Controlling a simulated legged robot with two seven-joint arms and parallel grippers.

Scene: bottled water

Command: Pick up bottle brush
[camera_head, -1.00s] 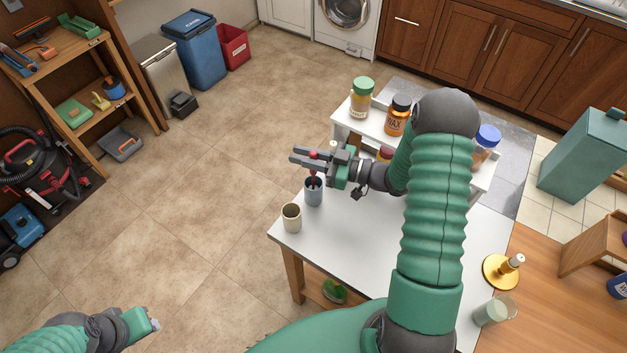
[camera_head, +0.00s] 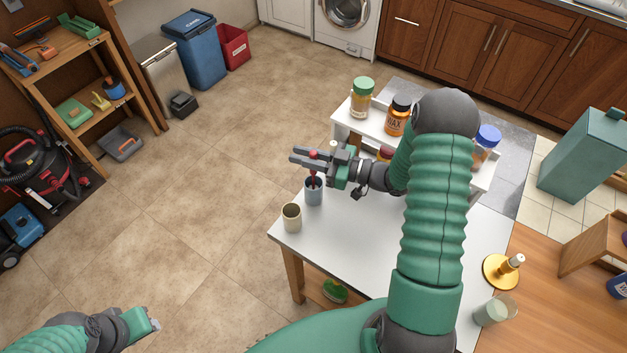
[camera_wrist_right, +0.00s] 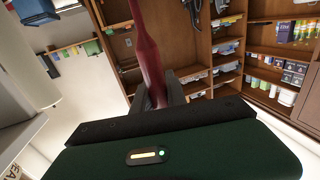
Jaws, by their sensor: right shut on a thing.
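A red-handled bottle brush (camera_head: 313,181) stands upright in a blue-grey cup (camera_head: 313,194) near the left edge of the white table. Its lower part is hidden in the cup. My right gripper (camera_head: 308,158) is above the cup and shut on the brush's red handle. The dark red handle (camera_wrist_right: 148,50) also runs up between the fingers (camera_wrist_right: 158,92) in the right wrist view. My left gripper (camera_head: 152,322) is at the bottom left, away from the table; its fingers are too small to judge.
A beige cup (camera_head: 291,217) stands beside the blue-grey cup on the white table (camera_head: 365,245). Behind my right arm, a white riser (camera_head: 352,128) bears jars, including an orange one (camera_head: 397,117). A gold stand (camera_head: 500,272) and a glass (camera_head: 490,313) are at right.

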